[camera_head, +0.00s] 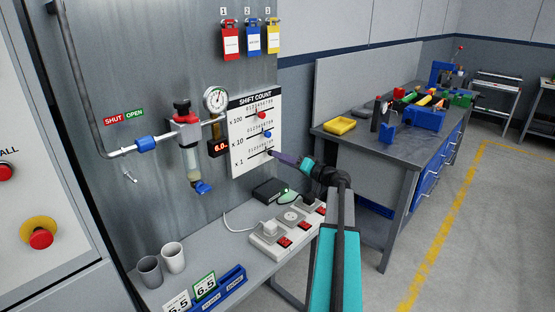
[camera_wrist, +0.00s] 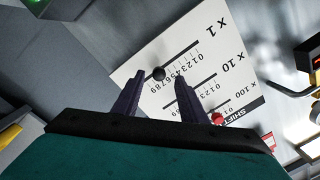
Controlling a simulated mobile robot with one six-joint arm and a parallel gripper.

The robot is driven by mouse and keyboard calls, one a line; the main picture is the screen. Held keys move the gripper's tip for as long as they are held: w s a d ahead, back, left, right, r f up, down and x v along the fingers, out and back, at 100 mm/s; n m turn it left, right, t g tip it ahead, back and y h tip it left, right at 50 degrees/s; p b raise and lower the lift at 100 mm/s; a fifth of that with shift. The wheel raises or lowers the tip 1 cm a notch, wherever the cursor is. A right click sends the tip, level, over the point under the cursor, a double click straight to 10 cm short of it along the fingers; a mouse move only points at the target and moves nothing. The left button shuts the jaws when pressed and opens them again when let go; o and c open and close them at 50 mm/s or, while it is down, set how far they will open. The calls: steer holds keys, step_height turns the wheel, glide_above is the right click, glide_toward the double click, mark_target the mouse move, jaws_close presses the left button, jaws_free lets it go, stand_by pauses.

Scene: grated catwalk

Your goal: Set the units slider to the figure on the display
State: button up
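The white SHIFT COUNT panel (camera_head: 243,155) on the wall has three slider rows. The units slider is the black knob (camera_head: 268,152) on the x 1 row; in the wrist view this knob (camera_wrist: 158,73) sits near the 9 end of its slot. A red knob (camera_head: 262,115) is on the x 100 row and a blue knob (camera_head: 267,134) on the x 10 row. The display (camera_head: 219,148) glows red and seems to read 6.0, small. My gripper (camera_wrist: 158,80) is open, its purple fingers either side of the black knob in the wrist view; contact cannot be told.
Below, a shelf holds a power strip (camera_head: 287,231), a black box (camera_head: 270,190) and cups (camera_head: 173,257). A cluttered workbench (camera_head: 395,150) stands at right.

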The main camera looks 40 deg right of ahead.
steer(key=s+d+b, duration=0.1)
steer(key=s+b, duration=0.1)
steer(key=s, duration=0.7)
steer(key=shift+s+d, duration=0.25)
steer(key=shift+s, duration=0.15)
